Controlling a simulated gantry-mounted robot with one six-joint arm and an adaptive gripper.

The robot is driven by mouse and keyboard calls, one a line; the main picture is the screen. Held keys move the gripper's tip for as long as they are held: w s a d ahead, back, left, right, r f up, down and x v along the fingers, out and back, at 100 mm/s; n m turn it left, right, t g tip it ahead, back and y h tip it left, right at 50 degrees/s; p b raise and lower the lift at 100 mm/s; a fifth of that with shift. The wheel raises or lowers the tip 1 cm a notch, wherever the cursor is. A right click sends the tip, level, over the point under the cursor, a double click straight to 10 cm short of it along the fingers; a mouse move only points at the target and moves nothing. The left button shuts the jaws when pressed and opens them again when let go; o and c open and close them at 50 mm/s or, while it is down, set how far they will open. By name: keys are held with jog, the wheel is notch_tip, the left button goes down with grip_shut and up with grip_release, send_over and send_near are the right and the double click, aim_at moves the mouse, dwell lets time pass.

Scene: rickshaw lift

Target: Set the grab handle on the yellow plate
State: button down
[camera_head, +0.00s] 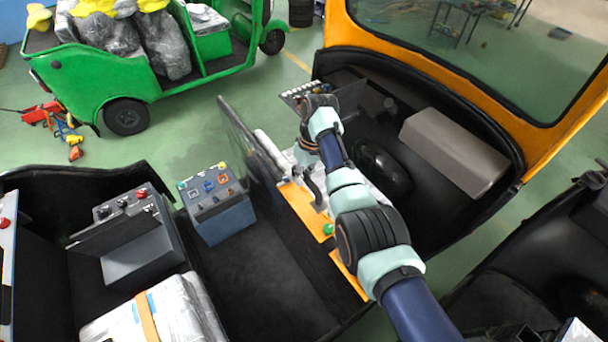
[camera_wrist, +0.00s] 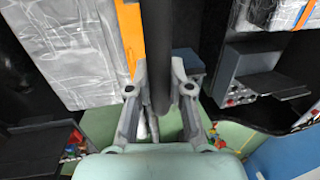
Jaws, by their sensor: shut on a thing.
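The yellow plate shows as an orange-yellow strip (camera_head: 303,207) in the head view, lying lengthwise on the vehicle beside the dark footwell. An orange strip (camera_wrist: 130,38) also shows in the wrist view, left of the bar. My gripper (camera_wrist: 160,88) is shut on a dark, round bar, which looks like the grab handle (camera_wrist: 157,35), with one finger on either side. In the head view my gripper (camera_head: 309,174) is low over the plate's far end, mostly covered by my arm. I cannot tell whether the handle touches the plate. Its lower part is hidden.
A dark upright panel (camera_head: 252,142) stands left of the plate. A blue control box (camera_head: 217,203) and another switch box (camera_head: 137,238) stand farther left. A black cabin with an orange frame (camera_head: 335,28) rises at right. A green rickshaw (camera_head: 95,72) is behind.

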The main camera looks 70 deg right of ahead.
jog(key=shift+f+b, duration=2.2)
jog(key=shift+f, duration=0.55)
jog(key=shift+r+p, duration=0.1)
jog(key=shift+p, duration=0.5)
jog(key=shift+f, duration=0.25)
jog(key=shift+f+b, duration=0.6)
jog(key=shift+f, duration=0.3)
jog(key=shift+f+b, duration=0.45)
jog(key=shift+b, duration=0.05)
jog(key=shift+f, duration=0.2)
